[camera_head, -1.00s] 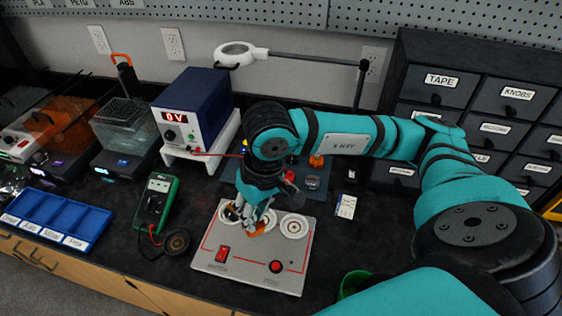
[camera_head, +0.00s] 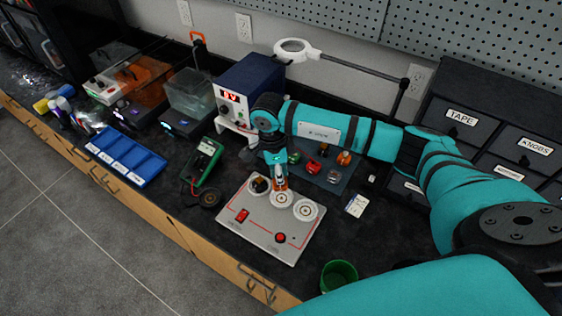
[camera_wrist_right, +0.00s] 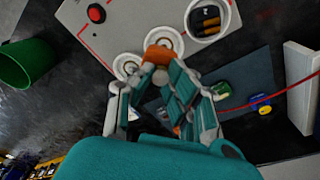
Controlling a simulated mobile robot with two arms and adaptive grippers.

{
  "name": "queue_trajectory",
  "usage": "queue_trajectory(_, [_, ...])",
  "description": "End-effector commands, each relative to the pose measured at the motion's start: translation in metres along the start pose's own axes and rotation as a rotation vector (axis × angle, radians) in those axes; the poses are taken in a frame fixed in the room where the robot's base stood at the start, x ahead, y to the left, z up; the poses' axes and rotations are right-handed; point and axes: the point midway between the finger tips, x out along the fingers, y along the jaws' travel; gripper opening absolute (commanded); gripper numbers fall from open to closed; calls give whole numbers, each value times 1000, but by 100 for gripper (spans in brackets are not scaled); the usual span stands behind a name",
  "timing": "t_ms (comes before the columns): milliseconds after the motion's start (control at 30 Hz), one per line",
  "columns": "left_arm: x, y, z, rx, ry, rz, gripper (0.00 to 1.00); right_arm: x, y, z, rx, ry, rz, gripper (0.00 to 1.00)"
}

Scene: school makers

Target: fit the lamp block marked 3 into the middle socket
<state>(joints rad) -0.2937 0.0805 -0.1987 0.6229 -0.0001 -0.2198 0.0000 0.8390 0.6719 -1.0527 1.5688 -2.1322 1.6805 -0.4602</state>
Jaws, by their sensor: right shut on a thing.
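The grey panel (camera_head: 245,235) has three round white sockets in a row. The middle socket (camera_head: 283,201) shows just in front of my right gripper (camera_head: 280,184). That gripper is shut on an orange block (camera_wrist_right: 158,54), which overlaps the rim of the middle socket (camera_wrist_right: 176,38) in the wrist view. I cannot tell whether the block touches the socket or is above it. No number is readable on it. The left socket (camera_head: 259,186) holds dark and orange cylinders. The right socket (camera_head: 306,210) looks empty. My left gripper is not in view.
Behind the panel, a dark mat (camera_head: 322,181) bears several coloured pieces, including a red one (camera_head: 313,167) and an orange one (camera_head: 344,158). A power supply (camera_head: 250,85) and a green meter (camera_head: 203,160) stand left. A green cup (camera_head: 338,274) stands front right.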

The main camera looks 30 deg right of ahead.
Motion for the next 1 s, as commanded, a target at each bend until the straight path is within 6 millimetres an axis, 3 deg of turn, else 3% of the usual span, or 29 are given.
queue_trajectory(33, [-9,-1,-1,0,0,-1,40,-2,-2,-2,70,-2,17,0])
queue_trajectory(200, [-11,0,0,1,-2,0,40,6,-7,-4,194,-10,39,0])
queue_trajectory(800, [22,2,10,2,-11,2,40,57,-9,1,200,-12,40,0])
queue_trajectory(1000, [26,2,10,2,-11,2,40,64,-9,1,199,-12,39,0])
